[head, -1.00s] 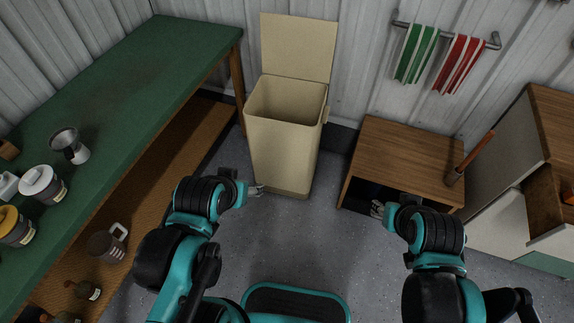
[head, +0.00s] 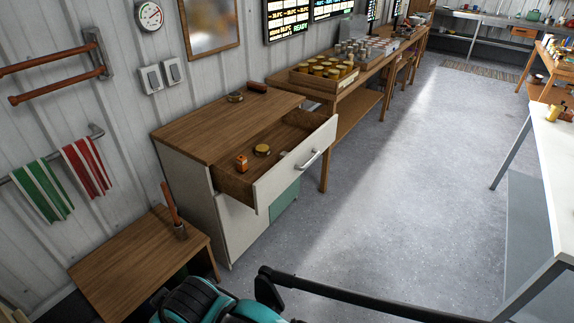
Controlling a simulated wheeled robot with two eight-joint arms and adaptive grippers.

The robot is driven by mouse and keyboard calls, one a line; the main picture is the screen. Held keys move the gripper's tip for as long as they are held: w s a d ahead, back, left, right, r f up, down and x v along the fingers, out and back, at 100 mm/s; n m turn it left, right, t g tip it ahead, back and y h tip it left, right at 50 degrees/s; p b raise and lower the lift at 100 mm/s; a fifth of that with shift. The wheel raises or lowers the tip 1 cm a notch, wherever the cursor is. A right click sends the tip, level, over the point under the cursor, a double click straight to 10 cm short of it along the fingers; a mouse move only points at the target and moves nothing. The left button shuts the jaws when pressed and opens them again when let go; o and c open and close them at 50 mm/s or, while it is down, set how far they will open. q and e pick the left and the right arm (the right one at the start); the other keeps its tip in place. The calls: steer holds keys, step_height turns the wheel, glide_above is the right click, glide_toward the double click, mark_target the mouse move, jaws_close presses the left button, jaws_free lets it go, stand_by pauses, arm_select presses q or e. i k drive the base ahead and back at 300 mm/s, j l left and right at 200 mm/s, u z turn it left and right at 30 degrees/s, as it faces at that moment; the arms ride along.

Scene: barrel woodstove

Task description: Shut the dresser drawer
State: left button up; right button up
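The dresser (head: 225,130) stands against the wall in the head view, with a wooden top and white front. Its top drawer (head: 292,170) is pulled well out, with a white front panel and a metal handle (head: 308,160). Inside the drawer are a small orange box (head: 241,163) and a round yellow-lidded tin (head: 262,150). Part of one of my arms shows at the bottom edge, below and in front of the dresser, apart from the drawer. Neither gripper's fingers are in view.
A low wooden cabinet (head: 135,262) with an upright handled tool (head: 173,212) stands left of the dresser. A long wooden table (head: 350,85) with a tray of jars (head: 322,72) continues to the right. A white table (head: 555,170) is at far right. The floor between is clear.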

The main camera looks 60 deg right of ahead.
mark_target(305, 135)
steer(key=z, duration=2.3)
